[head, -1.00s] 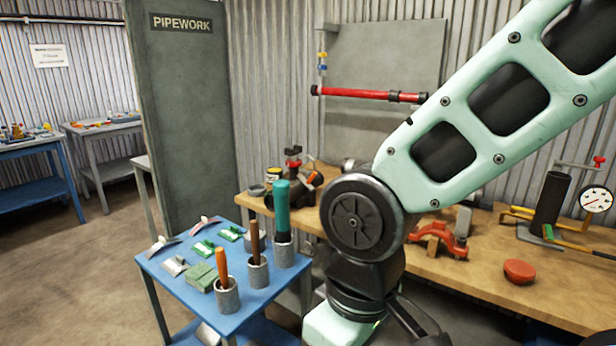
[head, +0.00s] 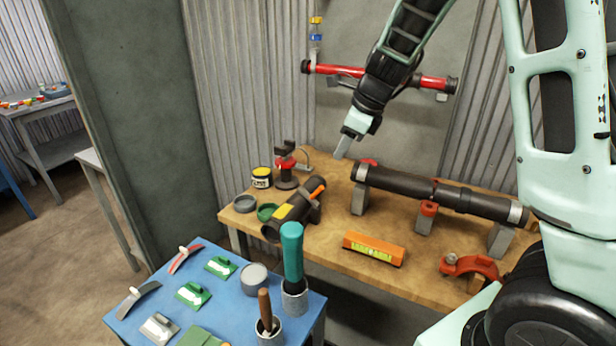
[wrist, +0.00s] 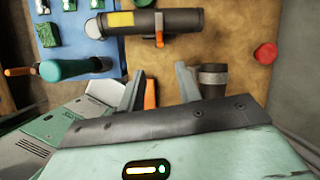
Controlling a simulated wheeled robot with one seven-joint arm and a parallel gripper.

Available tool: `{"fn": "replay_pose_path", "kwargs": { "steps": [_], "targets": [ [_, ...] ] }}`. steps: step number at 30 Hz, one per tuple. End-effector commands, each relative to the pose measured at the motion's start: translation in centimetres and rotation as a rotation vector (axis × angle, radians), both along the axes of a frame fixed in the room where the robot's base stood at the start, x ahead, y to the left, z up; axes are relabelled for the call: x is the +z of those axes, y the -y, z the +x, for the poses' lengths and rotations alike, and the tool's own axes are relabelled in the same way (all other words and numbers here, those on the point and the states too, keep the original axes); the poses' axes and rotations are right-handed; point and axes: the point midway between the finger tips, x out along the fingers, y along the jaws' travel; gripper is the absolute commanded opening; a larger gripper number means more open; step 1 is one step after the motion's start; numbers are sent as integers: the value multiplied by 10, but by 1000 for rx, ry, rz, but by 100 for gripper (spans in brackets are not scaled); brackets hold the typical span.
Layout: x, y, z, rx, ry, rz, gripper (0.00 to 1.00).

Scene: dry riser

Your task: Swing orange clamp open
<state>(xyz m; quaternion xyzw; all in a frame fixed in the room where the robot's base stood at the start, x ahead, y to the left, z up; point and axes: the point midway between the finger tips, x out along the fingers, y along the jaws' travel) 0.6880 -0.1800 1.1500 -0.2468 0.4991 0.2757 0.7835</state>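A short dark pipe fitting (head: 293,210) with a yellow band lies on a stand at the left of the wooden bench. A small orange lever (head: 316,187), which looks like the orange clamp, sits at its right end; an orange part also shows on the fitting in the wrist view (wrist: 159,39). My gripper (head: 342,148) hangs above the back of the bench, apart from the fitting and pointing down. In the wrist view my gripper (wrist: 162,78) has its two fingers spread with nothing held between them.
A long dark pipe (head: 440,191) rests on supports to the right. An orange spirit level (head: 373,248) and a red clamp (head: 468,266) lie near the front edge. A red valve-like tool (head: 287,170) stands behind the fitting. A blue table (head: 232,254) holds trowels and handled tools.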

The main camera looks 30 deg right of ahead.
Motion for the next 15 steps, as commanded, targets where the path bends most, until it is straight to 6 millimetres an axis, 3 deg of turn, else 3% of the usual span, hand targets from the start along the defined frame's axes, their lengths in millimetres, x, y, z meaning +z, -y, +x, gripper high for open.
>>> {"fn": "replay_pose_path", "kwargs": {
  "steps": [5,15],
  "targets": [
    [-18,-2,6,-10,-3,1,34],
    [-82,-14,29,-7,-6,0,34]
  ]
}}
